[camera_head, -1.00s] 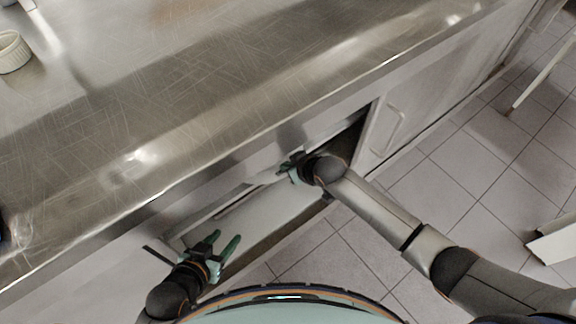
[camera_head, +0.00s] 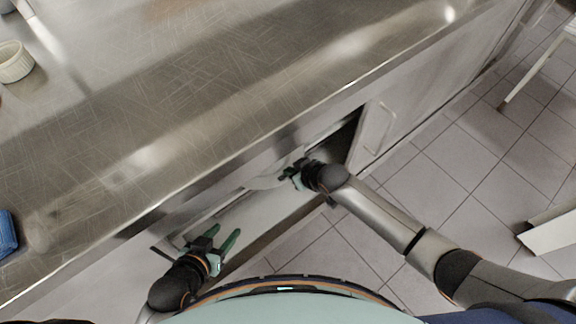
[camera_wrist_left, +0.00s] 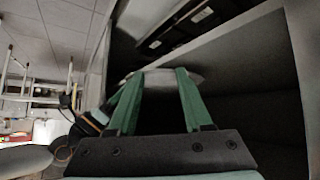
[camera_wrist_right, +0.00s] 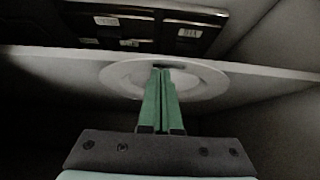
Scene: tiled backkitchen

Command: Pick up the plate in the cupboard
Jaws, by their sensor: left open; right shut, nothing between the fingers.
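A pale round plate (camera_wrist_right: 121,78) is at the edge of a shelf in the dark cupboard in the right wrist view. In the head view part of the plate (camera_head: 264,183) shows left of my right gripper (camera_head: 287,174). In the right wrist view my right gripper (camera_wrist_right: 161,72) is shut and empty, its tips overlapping the plate's middle; I cannot tell if they touch. My left gripper (camera_head: 226,235) is open and empty at the left of the cupboard opening. In the left wrist view a pale rim, likely the plate (camera_wrist_left: 160,76), shows beyond its fingers (camera_wrist_left: 156,75).
The steel counter (camera_head: 250,85) overhangs the cupboard. A cupboard door with a handle (camera_head: 374,128) is right of the opening. The shelf (camera_wrist_right: 270,71) crosses the cupboard. A white ramekin (camera_head: 14,63) and blue item (camera_head: 7,233) are on the counter.

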